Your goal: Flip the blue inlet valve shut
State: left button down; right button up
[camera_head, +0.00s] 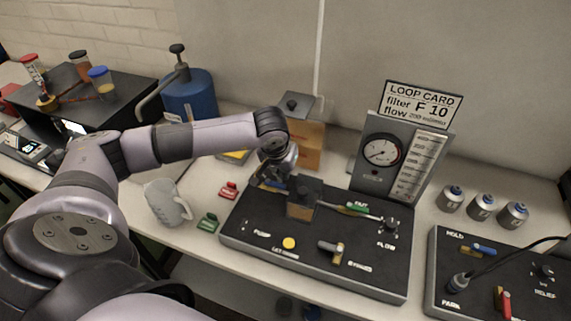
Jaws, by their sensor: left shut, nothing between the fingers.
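My left gripper (277,178) reaches down over the back left of the black panel (262,220). It is shut with nothing in it. The blue inlet valve (268,187) shows as a small blue and brassy piece right beside the fingertips. The gripper partly hides it, so I cannot tell its handle's angle or whether the fingers touch it. A block with a dark top (304,196) stands just right of the gripper. A green-handled valve (358,208) lies further right on the panel. My right gripper is not in view.
The panel also carries a yellow button (289,243) and a bypass valve (330,250). A gauge stand (381,150) rises behind. A second panel (440,290) with a blue handle (484,250) is at right. A clear jug (165,203) stands left, below my arm.

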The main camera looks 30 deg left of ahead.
pick_arm(q)
jog(key=shift+w, duration=0.15)
jog(key=shift+d+m+b, duration=0.1)
jog(key=shift+m+b, duration=0.2)
jog(key=shift+b, duration=0.2)
jog(key=shift+f, duration=0.1)
jog(key=shift+s+d+m+b, duration=0.1)
jog(key=shift+s+m+b, duration=0.1)
jog(key=shift+m+b, duration=0.1)
